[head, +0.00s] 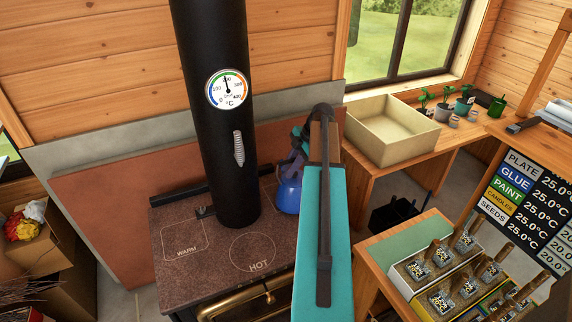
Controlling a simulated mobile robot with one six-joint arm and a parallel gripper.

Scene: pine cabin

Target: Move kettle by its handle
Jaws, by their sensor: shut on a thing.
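The blue kettle (288,195) is at the right rear of the stove top (185,265), just right of the black stovepipe, partly hidden behind my teal arm. My gripper (298,150) is above the kettle and shut on its handle; the handle and fingertips are small and partly covered. I cannot tell whether the kettle's base touches the stove. The stove top has a marked WARM area at left and a HOT ring in the middle front, both bare.
The stovepipe (214,110) with its dial stands up through the stove's rear. A cream box (392,132) and potted seedlings are on the right bench. A tray of labelled tools (455,280) is at front right. A cardboard box (45,245) is at left.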

